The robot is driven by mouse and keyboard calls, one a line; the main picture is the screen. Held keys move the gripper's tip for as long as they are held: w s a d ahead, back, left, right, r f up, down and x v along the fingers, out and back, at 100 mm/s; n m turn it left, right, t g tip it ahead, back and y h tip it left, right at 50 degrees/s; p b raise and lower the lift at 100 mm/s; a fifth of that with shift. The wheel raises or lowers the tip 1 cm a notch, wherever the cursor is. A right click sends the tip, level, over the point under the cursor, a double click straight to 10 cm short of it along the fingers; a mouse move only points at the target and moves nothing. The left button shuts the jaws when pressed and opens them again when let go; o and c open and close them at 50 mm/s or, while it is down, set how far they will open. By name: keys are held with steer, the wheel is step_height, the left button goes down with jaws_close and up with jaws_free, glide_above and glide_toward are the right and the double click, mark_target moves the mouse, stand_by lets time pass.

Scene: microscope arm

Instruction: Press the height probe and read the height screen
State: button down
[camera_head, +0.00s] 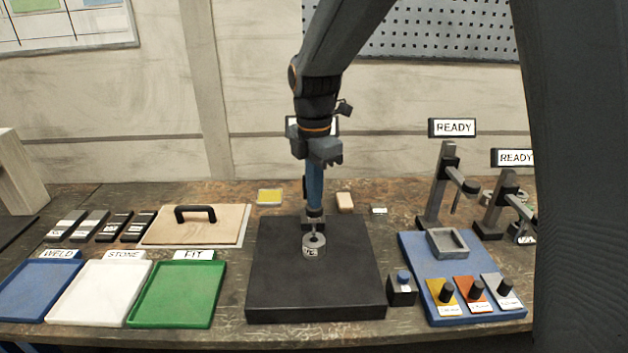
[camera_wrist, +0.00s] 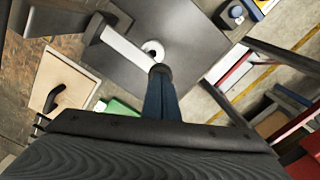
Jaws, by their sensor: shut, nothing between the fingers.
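My gripper (camera_head: 315,211) is shut and empty, its blue fingers pointing down over the black block (camera_head: 270,295). A small grey ring-shaped part (camera_head: 313,251) with a partly readable label sits on that block, just below the fingertips. A thin rod shows between the fingertips and the part; I cannot tell if they touch. The wrist view shows my fingertips (camera_wrist: 161,72) beside the ring part (camera_wrist: 153,46) and a pale stand arm (camera_wrist: 125,46) reaching toward it from a dark post. A screen (camera_head: 334,127) behind my arm is mostly hidden, its text unreadable.
Two stands with READY screens (camera_head: 452,127) (camera_head: 514,157) stand at the right. A blue tray (camera_head: 415,263) with several knobbed blocks and a small button box (camera_head: 402,292) lie right of the block. Blue, white and green trays (camera_head: 178,295) and a handled board (camera_head: 160,228) are left.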

steer(key=shift+r+p, duration=2.6)
steer(key=shift+r, duration=0.7)
step_height(320, 180, up, 8)
steer(key=b, duration=0.2)
steer(key=shift+f+b, duration=0.15)
steer(key=shift+b, duration=0.2)
steer(key=shift+d+f, duration=0.1)
steer(key=s+d+f+m+b, duration=0.1)
steer(key=s+d+f+m, duration=0.4)
steer(key=f+m, duration=0.2)
steer(key=s+d+f+m+t+b, duration=0.1)
steer(key=s+d+f+m+b, duration=0.1)
steer(key=s+d+f+m, duration=0.3)
steer(key=s+d+f+m+b, duration=0.2)
steer(key=s+d+f+m, duration=0.2)
steer(key=f+m, duration=0.7)
steer(key=shift+s+d+m, duration=0.3)
steer(key=shift+s+d, duration=0.1)
steer(key=shift+s, duration=0.2)
